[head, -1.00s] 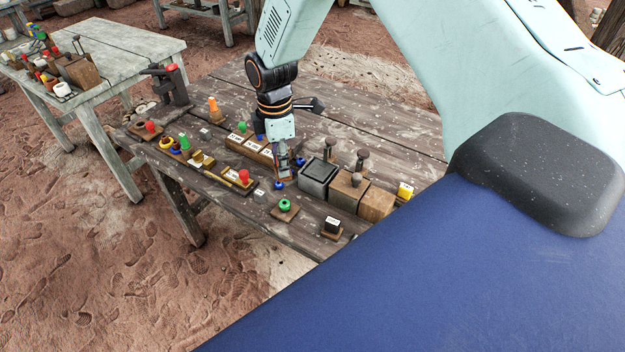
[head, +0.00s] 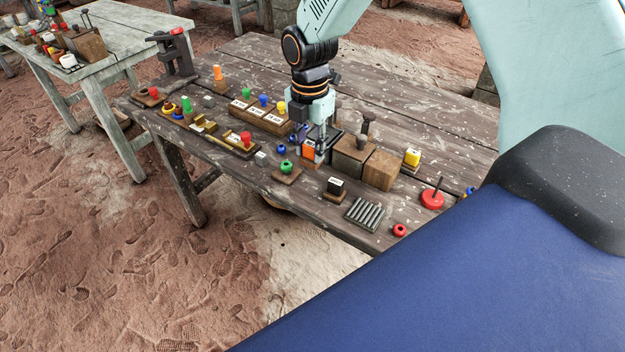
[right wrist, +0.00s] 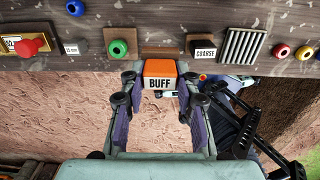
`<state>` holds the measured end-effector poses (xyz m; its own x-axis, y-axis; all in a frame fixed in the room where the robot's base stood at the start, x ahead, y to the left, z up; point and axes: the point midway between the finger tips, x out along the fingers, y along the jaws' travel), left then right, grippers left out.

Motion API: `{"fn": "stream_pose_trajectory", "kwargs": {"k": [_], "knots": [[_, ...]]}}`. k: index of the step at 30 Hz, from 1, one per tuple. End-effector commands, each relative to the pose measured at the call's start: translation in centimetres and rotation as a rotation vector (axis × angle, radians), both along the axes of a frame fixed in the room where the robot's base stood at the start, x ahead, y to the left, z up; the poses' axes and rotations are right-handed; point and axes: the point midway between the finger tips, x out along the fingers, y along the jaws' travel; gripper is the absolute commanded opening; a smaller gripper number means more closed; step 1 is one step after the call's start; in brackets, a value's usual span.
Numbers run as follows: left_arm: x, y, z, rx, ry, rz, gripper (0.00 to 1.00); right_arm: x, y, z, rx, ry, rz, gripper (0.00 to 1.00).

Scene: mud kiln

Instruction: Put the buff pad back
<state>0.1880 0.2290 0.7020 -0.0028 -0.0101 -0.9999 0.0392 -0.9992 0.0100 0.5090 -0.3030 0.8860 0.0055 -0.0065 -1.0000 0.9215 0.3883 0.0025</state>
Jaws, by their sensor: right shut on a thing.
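The buff pad, an orange block with a white label reading BUFF (right wrist: 160,76), is between the fingers of my right gripper (right wrist: 154,92) in the right wrist view. In the head view its orange side (head: 308,151) shows at the fingertips of my right gripper (head: 315,147), beside the wooden blocks; I cannot tell its exact height above the table. The COARSE block (head: 335,187) stands on a small wooden base near the front edge. In the right wrist view a brown wooden strip (right wrist: 162,51) lies between the green knob and the COARSE block (right wrist: 202,46). My left gripper is not in view.
A green knob on a wooden base (head: 286,168) and a ribbed grey plate (head: 365,214) are near the table's front edge. Wooden blocks (head: 381,170) stand right of the gripper. A labelled rack (head: 262,116) is left. The far tabletop (head: 420,105) is mostly clear.

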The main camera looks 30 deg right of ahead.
Motion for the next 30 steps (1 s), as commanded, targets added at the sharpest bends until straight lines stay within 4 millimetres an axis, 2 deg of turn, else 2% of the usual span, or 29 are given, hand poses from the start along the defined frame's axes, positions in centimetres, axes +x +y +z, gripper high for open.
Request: {"fn": "stream_pose_trajectory", "kwargs": {"k": [1,3,11,18,30], "knots": [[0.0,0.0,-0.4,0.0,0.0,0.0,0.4,0.0,0.0,-1.3,0.0,0.002,-0.001,0.08],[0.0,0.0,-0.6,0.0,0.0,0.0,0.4,0.0,0.0,-2.4,0.0,0.001,-0.002,0.08],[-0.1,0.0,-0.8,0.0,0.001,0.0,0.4,-0.2,0.0,-4.3,0.0,0.0,-0.004,0.08],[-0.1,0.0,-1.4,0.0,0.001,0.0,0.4,-0.4,0.0,-7.4,0.0,0.0,-0.005,0.08],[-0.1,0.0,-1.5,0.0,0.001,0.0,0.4,-0.5,0.0,-7.8,0.0,-0.001,-0.006,0.08]]}}
